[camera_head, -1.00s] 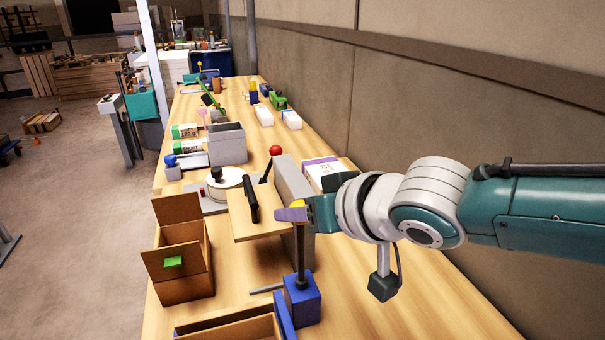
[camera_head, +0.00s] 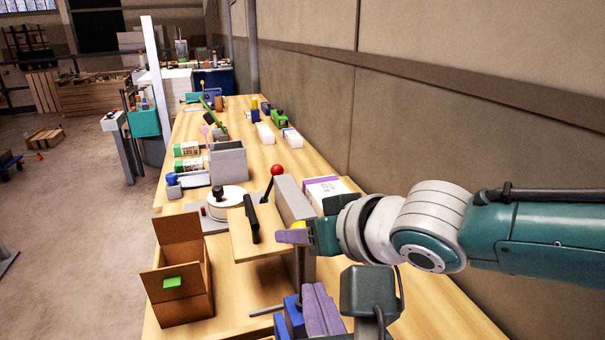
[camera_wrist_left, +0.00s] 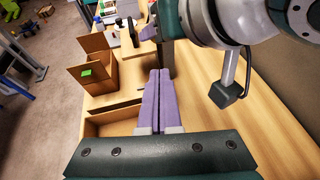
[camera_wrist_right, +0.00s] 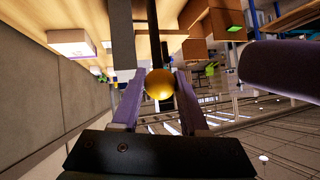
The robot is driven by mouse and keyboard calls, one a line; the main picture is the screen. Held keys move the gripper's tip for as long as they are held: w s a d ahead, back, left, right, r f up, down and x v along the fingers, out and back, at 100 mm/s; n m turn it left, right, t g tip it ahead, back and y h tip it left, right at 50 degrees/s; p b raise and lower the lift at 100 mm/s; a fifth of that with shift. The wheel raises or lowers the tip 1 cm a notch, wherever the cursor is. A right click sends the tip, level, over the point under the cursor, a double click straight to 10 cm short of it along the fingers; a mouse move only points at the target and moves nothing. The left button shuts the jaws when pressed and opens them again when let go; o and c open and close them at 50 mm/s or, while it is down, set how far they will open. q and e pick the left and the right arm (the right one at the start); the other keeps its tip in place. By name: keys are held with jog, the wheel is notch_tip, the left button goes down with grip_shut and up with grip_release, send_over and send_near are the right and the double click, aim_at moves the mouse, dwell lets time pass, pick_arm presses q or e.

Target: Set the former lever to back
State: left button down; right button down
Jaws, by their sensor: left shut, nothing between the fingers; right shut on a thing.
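A lever with a yellow ball knob (camera_wrist_right: 159,84) and a dark rod (camera_head: 299,268) rises from a blue block (camera_head: 295,317) near the front of the bench. My right gripper (camera_head: 292,237) is shut on the yellow knob, which sits between its purple fingers in the right wrist view. My left gripper (camera_head: 322,310) is shut and empty, low in the head view beside the blue block, which it partly hides. Its closed fingers (camera_wrist_left: 158,100) show in the left wrist view. Another lever with a red ball (camera_head: 277,170) stands farther back by a grey block (camera_head: 292,198).
An open cardboard box (camera_head: 183,285) with a green patch stands left of the levers. A wooden board (camera_head: 250,243) with a black handle (camera_head: 252,219) lies between. A white-and-purple pack (camera_head: 325,190) is near the wall. Bare bench (camera_head: 440,325) shows at right.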

pick_arm(q)
send_near(303, 247)
jog(key=x, duration=0.4)
jog(key=shift+a, duration=0.1)
jog(key=shift+w, duration=0.55)
